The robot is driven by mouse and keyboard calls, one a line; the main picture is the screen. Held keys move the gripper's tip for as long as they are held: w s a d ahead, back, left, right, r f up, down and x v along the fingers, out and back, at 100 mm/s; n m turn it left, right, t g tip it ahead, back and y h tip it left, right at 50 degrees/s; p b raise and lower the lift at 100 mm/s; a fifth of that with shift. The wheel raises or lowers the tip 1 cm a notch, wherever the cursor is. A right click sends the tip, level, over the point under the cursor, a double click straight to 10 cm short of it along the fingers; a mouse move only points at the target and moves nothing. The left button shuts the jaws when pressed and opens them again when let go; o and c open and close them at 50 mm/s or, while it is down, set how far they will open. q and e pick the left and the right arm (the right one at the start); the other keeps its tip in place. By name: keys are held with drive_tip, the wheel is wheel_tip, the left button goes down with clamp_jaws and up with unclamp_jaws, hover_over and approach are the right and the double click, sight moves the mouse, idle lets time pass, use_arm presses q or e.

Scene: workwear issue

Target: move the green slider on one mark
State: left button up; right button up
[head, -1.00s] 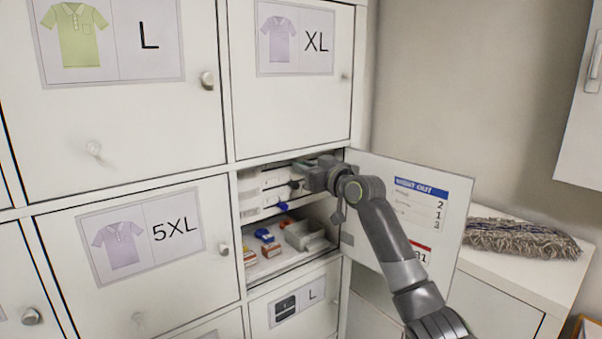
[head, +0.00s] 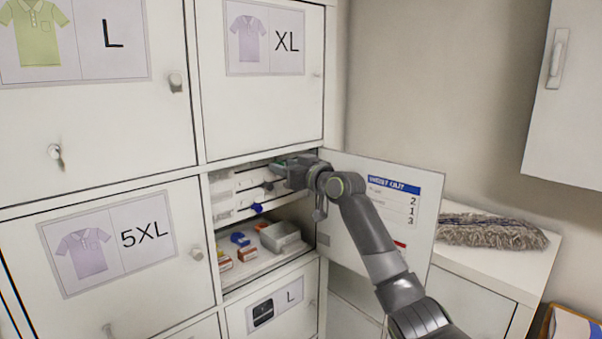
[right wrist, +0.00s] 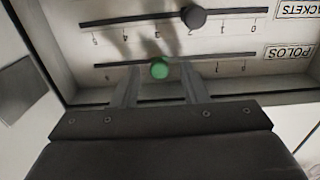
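The green slider (right wrist: 159,68) is a round knob on the slot labelled POLOS, which appears upside down in the right wrist view. The marks right beside the knob are hidden by my fingers, so I cannot tell its exact mark. My right gripper (right wrist: 158,88) has one finger on each side of the knob, with a gap on both sides; it is open. In the head view the right gripper (head: 284,169) reaches into the open locker at the slider panel (head: 224,206), and the green knob cannot be made out there. My left gripper is out of view.
A black knob (right wrist: 194,17) sits on the neighbouring slot near mark 2. A blue knob (head: 257,207) is lower on the panel. Below are a grey tray (head: 281,236) and small boxes. The open door (head: 345,222) stands right beside my right arm.

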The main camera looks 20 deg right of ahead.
drive_tip(key=b+v, duration=0.6)
drive_tip(key=v, duration=1.1)
drive_tip(key=shift+b, duration=0.35)
